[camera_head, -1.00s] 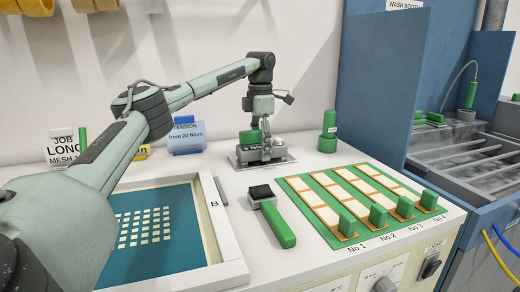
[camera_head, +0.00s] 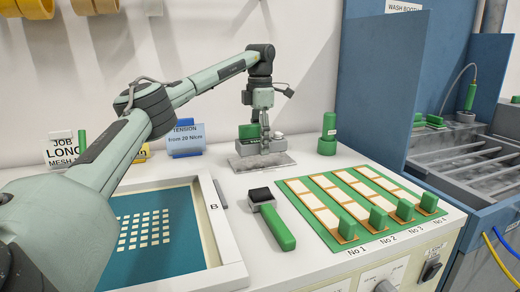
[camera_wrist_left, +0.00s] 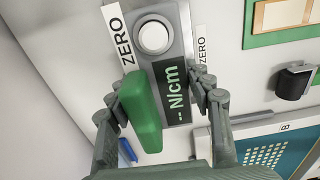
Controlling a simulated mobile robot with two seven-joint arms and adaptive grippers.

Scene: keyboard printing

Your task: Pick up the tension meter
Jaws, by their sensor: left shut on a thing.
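The tension meter (camera_head: 264,145) is a grey block with a green handle (camera_head: 249,131). In the left wrist view its dark display (camera_wrist_left: 173,90) reads "-- N/cm", and the green handle (camera_wrist_left: 140,110) stands between my fingers. My left gripper (camera_head: 264,128) is shut on that handle. The meter hangs a little above the grey zero plate (camera_head: 262,163), where a gap seems to show. "ZERO" labels (camera_wrist_left: 117,35) flank the meter in the wrist view. My right gripper is not in view.
A framed teal screen (camera_head: 122,273) lies at the front left. A green-handled tool (camera_head: 272,222) and a green board (camera_head: 331,237) with several white cards lie to the right. A green bottle (camera_head: 328,133) stands behind. A blue card stand (camera_head: 186,140) stands at the back left.

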